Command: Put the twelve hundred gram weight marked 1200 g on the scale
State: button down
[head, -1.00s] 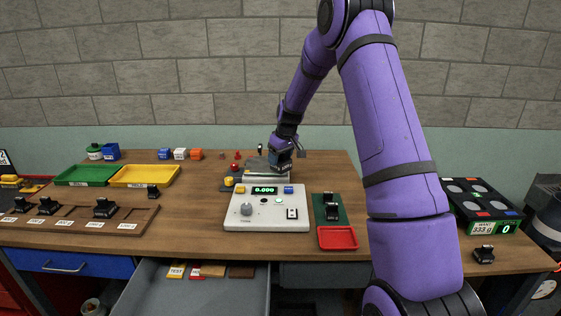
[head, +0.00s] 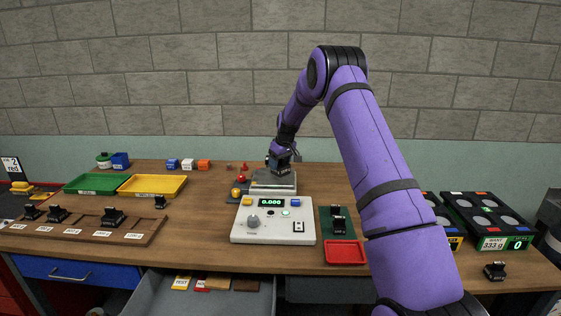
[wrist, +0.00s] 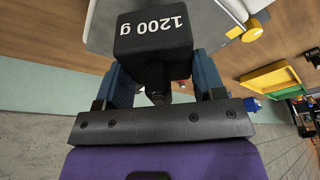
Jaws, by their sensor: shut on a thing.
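The black 1200 g weight, its white label readable in the wrist view (wrist: 152,30), is held between the blue fingers of my gripper (head: 281,160). My gripper is shut on its narrow knob. In the head view the weight is small and dark, over the back right part of the scale's grey plate (head: 262,184). The plate also shows behind the weight in the wrist view (wrist: 100,25). The display (head: 271,202) on the scale's pale console (head: 273,232) reads 0.000. I cannot tell the exact gap between weight and plate.
A red tray (head: 345,253) and a green mat (head: 325,222) with a black weight lie right of the console. Yellow (head: 152,186) and green trays (head: 97,184) and a wooden weight rack (head: 75,232) are on the left. Small knobs stand beside the plate's left edge.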

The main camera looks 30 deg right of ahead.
jog(key=shift+f, duration=1.05)
jog(key=shift+f, duration=0.15)
jog(key=shift+c, duration=1.1)
grip_release()
jog(key=shift+f, duration=0.1)
